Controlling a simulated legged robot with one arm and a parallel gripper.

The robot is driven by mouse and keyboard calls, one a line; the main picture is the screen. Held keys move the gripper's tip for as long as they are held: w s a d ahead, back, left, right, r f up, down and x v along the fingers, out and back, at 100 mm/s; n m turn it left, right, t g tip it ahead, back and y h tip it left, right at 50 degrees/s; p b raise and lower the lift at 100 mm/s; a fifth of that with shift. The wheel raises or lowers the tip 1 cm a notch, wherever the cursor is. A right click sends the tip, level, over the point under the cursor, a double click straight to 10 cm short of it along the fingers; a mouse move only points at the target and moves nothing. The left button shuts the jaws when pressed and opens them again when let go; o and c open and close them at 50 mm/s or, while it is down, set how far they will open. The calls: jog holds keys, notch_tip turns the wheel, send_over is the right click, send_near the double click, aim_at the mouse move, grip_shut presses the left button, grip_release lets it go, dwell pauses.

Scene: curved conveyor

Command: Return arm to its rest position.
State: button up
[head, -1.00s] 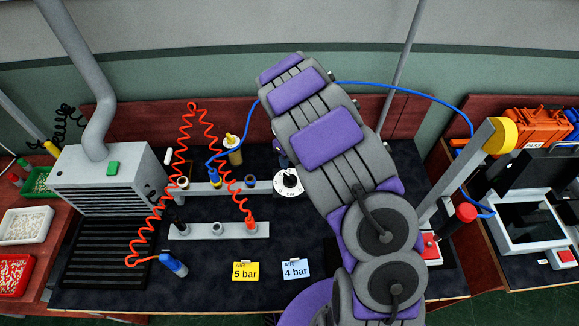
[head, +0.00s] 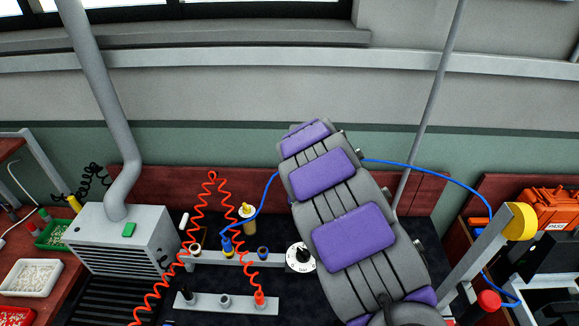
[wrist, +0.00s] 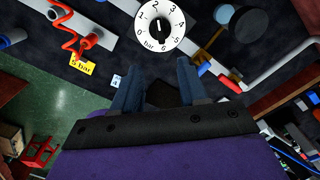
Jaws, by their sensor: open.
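My arm stretches over the dark workbench in the head view, with its purple and grey links covering the bench's right part. My gripper is hidden behind the arm there. In the wrist view my gripper (wrist: 158,85) is open, its two dark blue fingers apart with nothing held between them. The white pressure dial (wrist: 159,27) lies just beyond the fingertips in the wrist view, apart from them. The dial also shows in the head view (head: 300,257), just left of my arm.
A red coiled hose (head: 205,215) and a grey manifold rail (head: 225,302) stand left of my arm. A grey filter box (head: 120,240) with a duct is farther left. A grey post with a yellow end (head: 521,222) and an orange case (head: 550,208) are at right.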

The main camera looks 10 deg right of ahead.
jog(key=s+d+r+n+b, duration=0.1)
jog(key=s+r+n, duration=0.5)
jog(key=s, duration=0.2)
jog(key=s+d+r+n, duration=0.2)
jog(key=s+r+n, duration=0.35)
jog(key=s, duration=0.25)
jog(key=s+a+r+n+g+b, duration=0.1)
jog(key=s+a+n, duration=0.2)
jog(key=s+n, duration=1.4)
jog(key=s, duration=0.6)
jog(key=shift+s+r+n+g, duration=0.15)
jog(key=shift+n+g, duration=0.2)
jog(key=shift+g, duration=0.05)
jog(key=shift+a, duration=0.15)
